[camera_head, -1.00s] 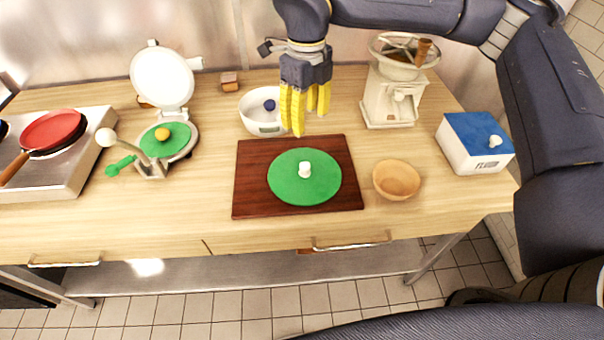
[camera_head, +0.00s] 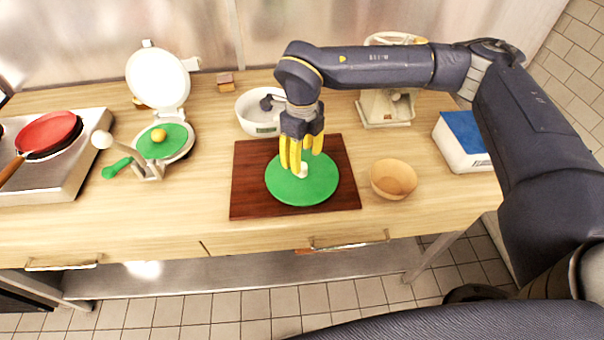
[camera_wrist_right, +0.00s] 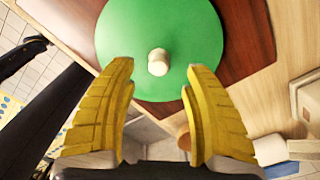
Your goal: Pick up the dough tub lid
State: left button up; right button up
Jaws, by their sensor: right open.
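The dough tub lid could be the round green disc (camera_head: 313,193) with a white knob (camera_head: 303,173), lying flat on a dark red-brown board (camera_head: 246,200). In the right wrist view the green disc (camera_wrist_right: 190,35) and its knob (camera_wrist_right: 158,62) lie just beyond the fingertips. My right gripper (camera_head: 301,168) is open, with yellow fingers pointing down at the knob. In the right wrist view the right gripper (camera_wrist_right: 158,78) has its fingers apart with nothing between them. Whether the fingertips touch the disc cannot be told. My left gripper is not in view.
A white bowl scale (camera_head: 252,118) and a grain mill (camera_head: 386,107) stand behind. A blue-lidded white box (camera_head: 455,150) is at the right. A press (camera_head: 160,80) and a hob with a red pan (camera_head: 48,132) are at the left.

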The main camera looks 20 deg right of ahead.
aim_at(302, 165)
jog(key=shift+s+f, duration=0.1)
jog(key=shift+f, duration=1.95)
grip_shut()
